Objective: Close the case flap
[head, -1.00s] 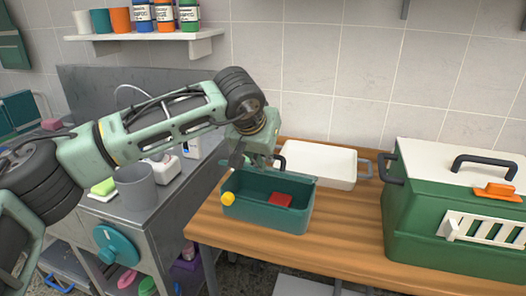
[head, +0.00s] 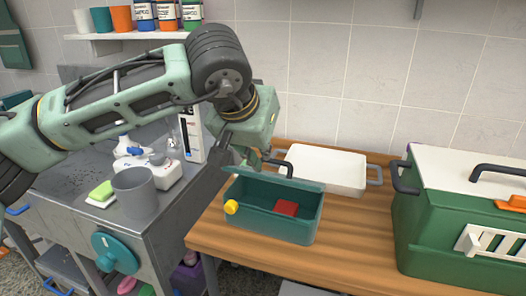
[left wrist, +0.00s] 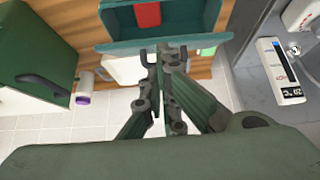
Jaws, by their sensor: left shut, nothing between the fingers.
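The teal case (head: 262,229) stands on the wooden table with a yellow knob (head: 231,207) at its left end and a red block (head: 286,207) inside. Its flap (head: 283,181) is open along the rear edge, so the inside shows. In the left wrist view the flap (left wrist: 205,41) crosses just beyond my fingertips. My left gripper (head: 245,163) is shut and empty, behind the flap at the case's rear left. In the left wrist view its fingertips (left wrist: 163,50) overlap the flap's edge; I cannot tell whether they touch it. My right gripper is not in view.
A green carrier (head: 435,225) with a white top stands to the right. A grey cup (head: 136,192) and green sponge (head: 101,191) are on the metal counter at left. Table in front of the carrier is clear.

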